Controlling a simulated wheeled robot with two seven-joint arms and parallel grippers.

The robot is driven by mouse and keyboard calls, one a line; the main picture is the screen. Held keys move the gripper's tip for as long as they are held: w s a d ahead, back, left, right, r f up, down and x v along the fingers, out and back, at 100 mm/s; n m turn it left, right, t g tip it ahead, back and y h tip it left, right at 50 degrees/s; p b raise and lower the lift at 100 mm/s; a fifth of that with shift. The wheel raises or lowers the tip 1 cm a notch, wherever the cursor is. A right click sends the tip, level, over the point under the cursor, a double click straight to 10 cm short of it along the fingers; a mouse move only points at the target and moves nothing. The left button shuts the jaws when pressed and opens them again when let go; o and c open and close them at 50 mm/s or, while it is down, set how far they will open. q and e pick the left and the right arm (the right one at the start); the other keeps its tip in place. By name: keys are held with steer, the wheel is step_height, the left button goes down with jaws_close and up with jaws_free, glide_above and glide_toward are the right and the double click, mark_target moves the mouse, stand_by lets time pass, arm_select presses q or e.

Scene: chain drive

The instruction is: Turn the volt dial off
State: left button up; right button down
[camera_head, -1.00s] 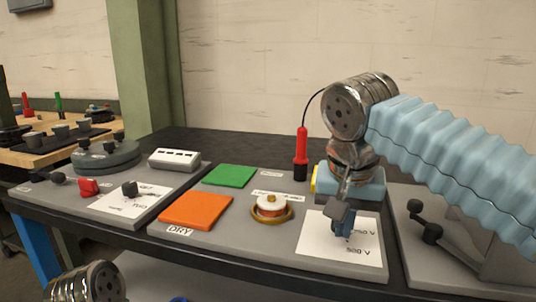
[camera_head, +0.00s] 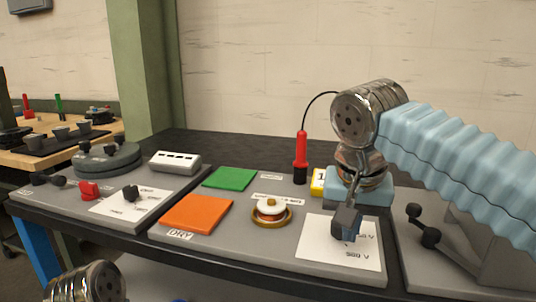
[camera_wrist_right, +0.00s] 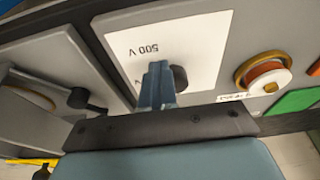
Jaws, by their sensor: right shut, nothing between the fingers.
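The volt dial (camera_wrist_right: 181,78) is a dark knob on a white card (camera_head: 314,250) with voltage labels, on the grey panel. In the right wrist view, the card (camera_wrist_right: 120,48) reads 500 V; another label is mostly covered by the fingers. My right gripper (camera_head: 348,236) is shut and empty, pointing down over the card. In the right wrist view its blue fingers (camera_wrist_right: 157,82) are right beside the dial; I cannot tell whether they touch it. In the head view the gripper hides most of the dial, so its pointer direction cannot be read.
A brass-ringed button (camera_head: 271,210), an orange pad (camera_head: 197,214) and a green pad (camera_head: 230,179) lie left of the card. A red-handled probe (camera_head: 301,155) stands behind. A black-knobbed lever (camera_head: 430,238) is at right. Another dark knob (camera_head: 130,193) is on the left panel.

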steer(key=shift+s, duration=0.2)
steer(key=shift+r, duration=0.2)
steer(key=shift+w+v, duration=0.15)
steer(key=shift+v, duration=0.75)
steer(key=shift+w+v, duration=0.2)
steer(key=shift+v, duration=0.75)
steer(key=shift+w+v, duration=0.15)
steer(key=shift+v, duration=0.75)
steer(key=shift+d+r, duration=0.15)
